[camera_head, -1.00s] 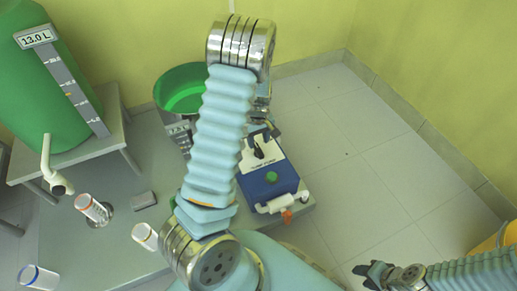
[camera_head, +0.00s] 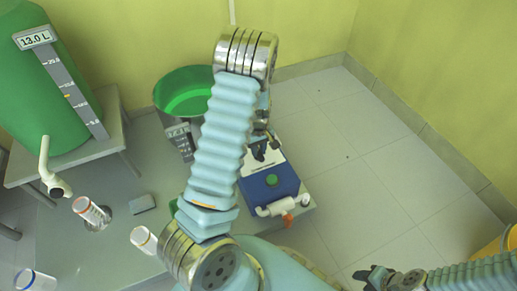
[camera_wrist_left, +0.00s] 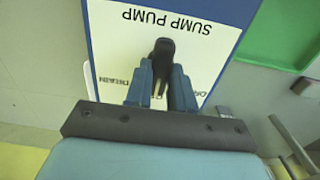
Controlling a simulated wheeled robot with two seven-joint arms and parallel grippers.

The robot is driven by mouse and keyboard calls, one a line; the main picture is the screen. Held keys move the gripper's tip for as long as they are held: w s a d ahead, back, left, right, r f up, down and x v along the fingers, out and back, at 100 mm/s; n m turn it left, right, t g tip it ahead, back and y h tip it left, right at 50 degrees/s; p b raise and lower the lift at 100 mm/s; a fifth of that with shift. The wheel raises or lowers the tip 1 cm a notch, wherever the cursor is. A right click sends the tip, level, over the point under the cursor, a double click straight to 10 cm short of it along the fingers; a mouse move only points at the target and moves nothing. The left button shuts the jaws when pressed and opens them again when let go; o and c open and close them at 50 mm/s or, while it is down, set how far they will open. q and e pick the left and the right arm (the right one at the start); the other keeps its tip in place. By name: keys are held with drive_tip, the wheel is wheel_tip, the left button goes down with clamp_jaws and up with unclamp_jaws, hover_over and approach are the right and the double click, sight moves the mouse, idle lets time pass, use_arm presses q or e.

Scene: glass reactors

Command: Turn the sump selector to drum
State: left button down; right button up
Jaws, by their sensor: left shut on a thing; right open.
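The sump pump is a blue box (camera_head: 268,193) with a white top panel and a green button (camera_head: 272,180), standing at the right end of the grey platform. Its dark selector handle (camera_wrist_left: 163,52) shows in the left wrist view, on the white panel (camera_wrist_left: 118,42) marked "SUMP PUMP", upside down there. My left gripper (camera_wrist_left: 162,70) is shut on the handle, with one blue finger on each side. In the head view, my left gripper (camera_head: 264,143) is at the panel, partly hidden by my arm. The position labels are partly covered. My right gripper (camera_head: 370,277) is open and empty over the floor.
A green bucket (camera_head: 186,92) stands just left of the pump. A white pipe with an orange fitting (camera_head: 288,218) runs along the pump's front. A green tank (camera_head: 50,90) reading 13.0 L is at left. The tiled floor (camera_head: 370,140) right of the pump is clear.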

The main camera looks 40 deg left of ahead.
use_arm(q)
drive_tip(key=n+p, duration=0.2)
drive_tip(key=n, duration=0.1)
drive_tip(key=shift+r+p, duration=0.15)
drive_tip(key=shift+p, duration=0.15)
drive_tip(key=n+p, duration=0.1)
drive_tip(key=n, duration=0.2)
drive_tip(key=shift+n+p, duration=0.3)
drive_tip(key=shift+p, duration=0.1)
drive_tip(key=shift+n+p, duration=0.5)
drive_tip(key=shift+n, duration=0.6)
drive_tip(key=c, duration=1)
unclamp_jaws()
drive_tip(key=shift+o, duration=0.2)
